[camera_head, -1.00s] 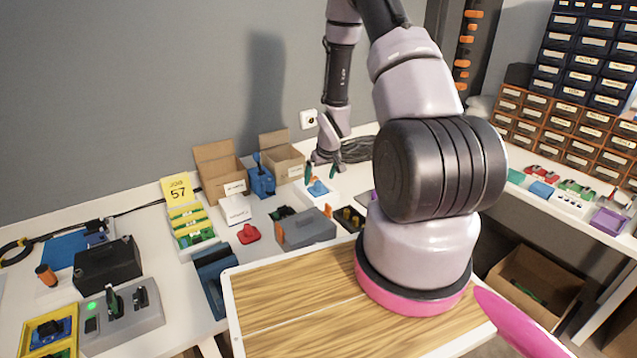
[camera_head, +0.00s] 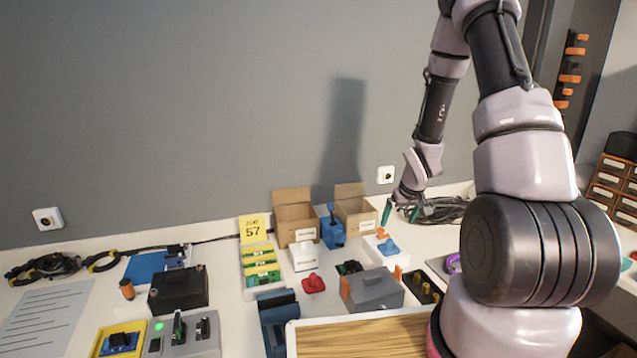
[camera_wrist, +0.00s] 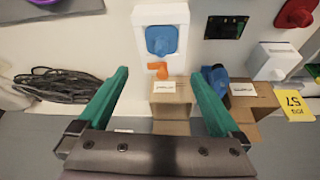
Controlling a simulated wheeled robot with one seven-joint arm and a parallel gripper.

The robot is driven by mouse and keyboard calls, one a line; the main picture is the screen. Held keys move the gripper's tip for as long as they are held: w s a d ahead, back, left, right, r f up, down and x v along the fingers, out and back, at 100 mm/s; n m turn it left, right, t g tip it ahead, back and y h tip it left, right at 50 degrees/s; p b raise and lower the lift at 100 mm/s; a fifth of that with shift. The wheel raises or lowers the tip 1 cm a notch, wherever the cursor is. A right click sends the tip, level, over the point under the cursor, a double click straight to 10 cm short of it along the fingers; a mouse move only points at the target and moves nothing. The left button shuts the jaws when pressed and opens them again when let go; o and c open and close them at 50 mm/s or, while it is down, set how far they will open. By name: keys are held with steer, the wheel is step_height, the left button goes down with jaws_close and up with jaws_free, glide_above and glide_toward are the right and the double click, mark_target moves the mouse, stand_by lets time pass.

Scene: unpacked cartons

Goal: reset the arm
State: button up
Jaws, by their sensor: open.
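My gripper (camera_head: 401,211) is above the back of the white table, near the wall, pointing down. In the wrist view my gripper (camera_wrist: 158,98) has its two green fingers wide apart with nothing between them in its grasp. Below it lie a white tray (camera_head: 374,249) with a blue part (camera_head: 388,247) and an orange part (camera_head: 382,235). They also show in the wrist view as a blue part (camera_wrist: 161,40) and an orange part (camera_wrist: 158,69). My arm rises at the right of the head view and hides part of the table.
Two open cartons, one left (camera_head: 296,214) and one right (camera_head: 354,209), stand beside the gripper along the wall. A blue device (camera_head: 332,229) is between them. Black cable (camera_head: 447,209) lies right of the gripper. A grey box (camera_head: 373,289) and red part (camera_head: 314,284) are nearer.

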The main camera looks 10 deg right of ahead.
steer(key=s+a+r+m+t, duration=0.1)
steer(key=s+r, duration=0.2)
steer(key=r, duration=0.9)
steer(key=s+a+r+m, duration=0.1)
steer(key=s+a+r, duration=0.15)
steer(key=r, duration=0.95)
steer(key=s+a+r+m+y, duration=0.1)
steer(key=s+a+r, duration=0.2)
steer(key=s+r, duration=0.4)
steer(key=s+a+r+m+t+y, duration=0.1)
steer(key=s+a+r, duration=0.2)
steer(key=s+r, duration=0.4)
steer(key=s, duration=0.5)
steer(key=shift+a+r+m, duration=0.2)
steer(key=shift+r+m, duration=0.1)
steer(key=shift+r, duration=0.05)
steer(key=shift+t, duration=0.3)
